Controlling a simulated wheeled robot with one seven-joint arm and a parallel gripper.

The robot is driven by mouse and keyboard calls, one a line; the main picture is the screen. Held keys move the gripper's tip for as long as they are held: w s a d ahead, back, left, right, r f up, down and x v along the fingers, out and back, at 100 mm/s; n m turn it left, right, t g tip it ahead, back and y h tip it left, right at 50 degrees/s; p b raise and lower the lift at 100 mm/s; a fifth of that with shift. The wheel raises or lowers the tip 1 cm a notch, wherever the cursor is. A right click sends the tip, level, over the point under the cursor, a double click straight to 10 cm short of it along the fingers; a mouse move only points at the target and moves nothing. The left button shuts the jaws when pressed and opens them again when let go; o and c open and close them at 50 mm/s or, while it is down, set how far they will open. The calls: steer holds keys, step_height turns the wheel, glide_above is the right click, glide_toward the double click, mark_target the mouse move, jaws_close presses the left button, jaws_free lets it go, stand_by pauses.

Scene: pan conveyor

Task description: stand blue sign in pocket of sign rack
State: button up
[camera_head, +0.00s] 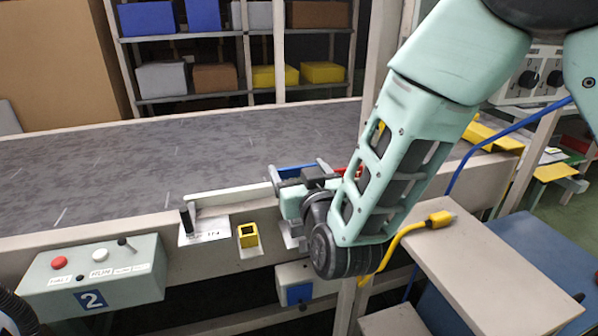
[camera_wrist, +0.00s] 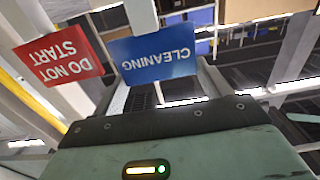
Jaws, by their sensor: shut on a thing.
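The blue sign (camera_wrist: 155,55), lettered CLEANING, appears upside down in the wrist view, just beyond my gripper (camera_wrist: 160,90). In the head view, a blue strip of the sign (camera_head: 293,168) shows at my gripper (camera_head: 300,182), above the conveyor's near edge. My gripper is shut on the blue sign; the grip itself is partly hidden. A red sign (camera_wrist: 60,55), lettered DO NOT START, is beside the blue one in the wrist view. Part of its red (camera_head: 346,172) shows behind my arm in the head view. I cannot make out the rack's pockets clearly.
A grey conveyor (camera_head: 150,155) runs across behind my gripper. A yellow square holder (camera_head: 248,236) and a control box (camera_head: 95,275) are on its front side to the left.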

steer(key=shift+f+b, duration=1.05)
steer(key=shift+f, duration=0.1)
steer(key=o, duration=1.3)
steer(key=shift+s, duration=0.1)
steer(key=shift+p+v, duration=6.75)
steer(key=shift+v, duration=1.9)
steer(key=shift+r, duration=0.15)
